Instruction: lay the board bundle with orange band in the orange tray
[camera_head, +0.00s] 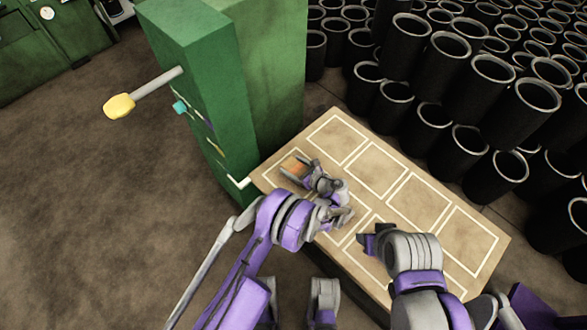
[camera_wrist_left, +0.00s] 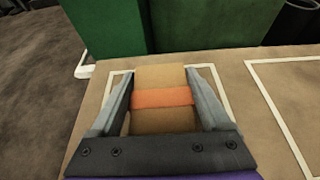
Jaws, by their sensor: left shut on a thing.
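The board bundle (camera_wrist_left: 165,122) is a light brown block with an orange band (camera_wrist_left: 163,98) across its middle. My left gripper (camera_wrist_left: 160,78) is shut on it, one grey finger along each side. In the head view the bundle (camera_head: 293,165) shows small between the fingers of my left gripper (camera_head: 298,170), over the table's left end. I cannot tell whether it touches the tabletop. My right gripper (camera_head: 368,242) is over the table's near edge; its fingers are too unclear to read. No orange tray shows in either view.
The brown table (camera_head: 430,183) has white outlined rectangles and is otherwise bare to the right. A green machine (camera_head: 215,80) with a yellow-knobbed lever (camera_head: 120,105) stands at the table's left end. Many black sleeves (camera_head: 460,60) stand behind the table.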

